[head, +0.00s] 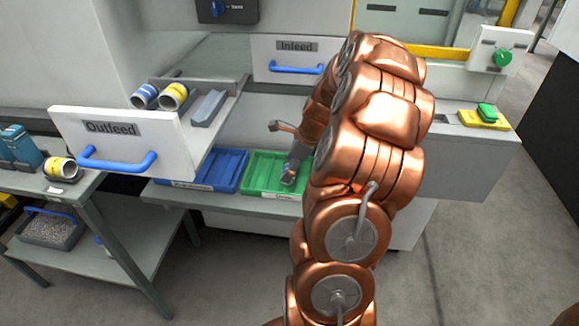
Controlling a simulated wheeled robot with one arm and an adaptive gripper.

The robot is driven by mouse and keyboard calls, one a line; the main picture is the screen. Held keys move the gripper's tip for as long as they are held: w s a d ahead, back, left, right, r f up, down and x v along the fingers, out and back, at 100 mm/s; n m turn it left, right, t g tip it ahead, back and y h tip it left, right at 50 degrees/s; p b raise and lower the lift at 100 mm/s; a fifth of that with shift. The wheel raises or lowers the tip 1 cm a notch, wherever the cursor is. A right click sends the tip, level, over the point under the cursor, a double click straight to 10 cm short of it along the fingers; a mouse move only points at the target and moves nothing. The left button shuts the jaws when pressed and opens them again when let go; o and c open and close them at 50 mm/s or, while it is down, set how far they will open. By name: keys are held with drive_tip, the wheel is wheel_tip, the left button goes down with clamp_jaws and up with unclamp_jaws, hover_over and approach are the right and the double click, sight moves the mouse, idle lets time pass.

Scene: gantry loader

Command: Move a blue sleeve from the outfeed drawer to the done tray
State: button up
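The outfeed drawer (75,133) at the left is pulled open. In it lie a blue-banded white sleeve (144,96) and, right beside it, a yellow-banded white sleeve (174,96). A green tray (253,168) and a blue tray (228,168) stand side by side on the bench below; their labels are too small to read, so I cannot tell which is the done tray. My gripper (288,179) is low over the right part of the green tray, away from the drawer. It is small and partly hidden by my arm; its fingers' opening is unclear.
An empty grey cradle (208,108) is in the drawer, right of the sleeves. The infeed drawer (297,58) is shut. Another yellow-banded sleeve (61,168) lies on the left table near a teal container (20,147). The outfeed drawer's front juts out above the blue tray's left side.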

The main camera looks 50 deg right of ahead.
drive_tip(key=shift+o, duration=0.2)
drive_tip(key=v, duration=1.2)
idle(0.5)
drive_tip(key=s+a+n+g, duration=0.1)
drive_tip(key=a+n+g, duration=0.1)
drive_tip(key=a+n, duration=0.75)
drive_tip(key=s+a+n+g, duration=0.2)
drive_tip(key=a+n, duration=0.3)
drive_tip(key=a, duration=1)
drive_tip(key=s+a+f+n+g+h, duration=0.1)
drive_tip(key=s+a+n, duration=0.4)
drive_tip(key=s+n, duration=0.25)
drive_tip(key=s+a+f+n+g+h, duration=0.1)
drive_tip(key=s+a+f+n+h, duration=0.1)
drive_tip(key=s+a+n, duration=0.5)
wheel_tip(320, 180, up, 24)
drive_tip(key=s+d+p, duration=0.1)
drive_tip(key=s+p, duration=0.1)
drive_tip(key=p, duration=2)
drive_tip(key=shift+s+d+p, duration=0.15)
drive_tip(key=shift+s+p, duration=0.05)
drive_tip(key=shift+p, duration=0.1)
